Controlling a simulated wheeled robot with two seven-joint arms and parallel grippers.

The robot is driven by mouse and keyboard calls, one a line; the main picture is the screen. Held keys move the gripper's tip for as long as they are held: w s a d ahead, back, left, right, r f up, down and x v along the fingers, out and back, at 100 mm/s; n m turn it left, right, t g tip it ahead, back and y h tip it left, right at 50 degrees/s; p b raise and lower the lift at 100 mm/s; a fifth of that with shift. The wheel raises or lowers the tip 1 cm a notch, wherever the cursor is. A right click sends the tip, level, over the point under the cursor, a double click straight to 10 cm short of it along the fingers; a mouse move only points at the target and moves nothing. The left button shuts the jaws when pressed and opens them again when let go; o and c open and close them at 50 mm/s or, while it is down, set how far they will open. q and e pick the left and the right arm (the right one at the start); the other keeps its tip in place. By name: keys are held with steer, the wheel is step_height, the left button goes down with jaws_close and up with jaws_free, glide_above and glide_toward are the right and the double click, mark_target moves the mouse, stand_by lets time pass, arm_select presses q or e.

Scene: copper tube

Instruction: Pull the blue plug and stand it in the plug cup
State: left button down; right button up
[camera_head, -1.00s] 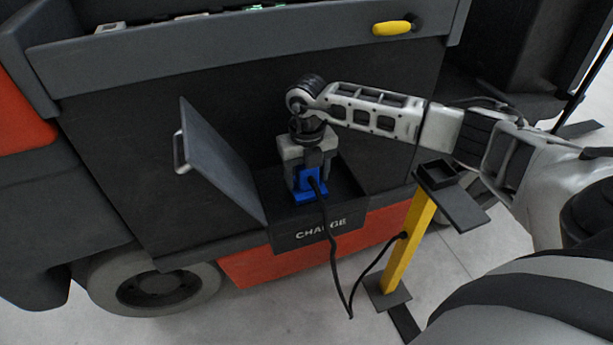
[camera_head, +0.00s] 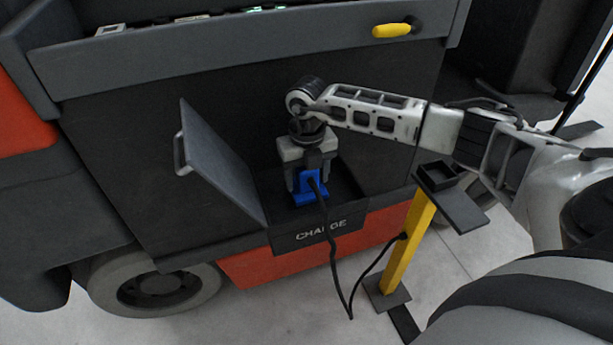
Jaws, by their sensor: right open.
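The blue plug (camera_head: 309,187) sits in the dark charge box of the vehicle, with a black cable running down from it. My right gripper (camera_head: 308,180) is over the plug, pointing down, with its open fingers on either side of it. Whether the fingers touch the plug cannot be told. The plug cup (camera_head: 442,175) is a small black square holder on top of a yellow post, to the right of the box. The cup's inside looks empty. My left gripper is not in view.
The charge box (camera_head: 300,236) has a raised lid (camera_head: 215,160) with a handle on its left. The yellow post (camera_head: 408,243) stands on a dark foot on the floor. The plug's cable (camera_head: 333,262) hangs in a loop to the post. A yellow handle (camera_head: 392,30) is on the vehicle above.

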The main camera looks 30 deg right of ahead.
steer(key=c, duration=1.3)
steer(key=shift+r+p, duration=2.45)
steer(key=shift+r, duration=0.6)
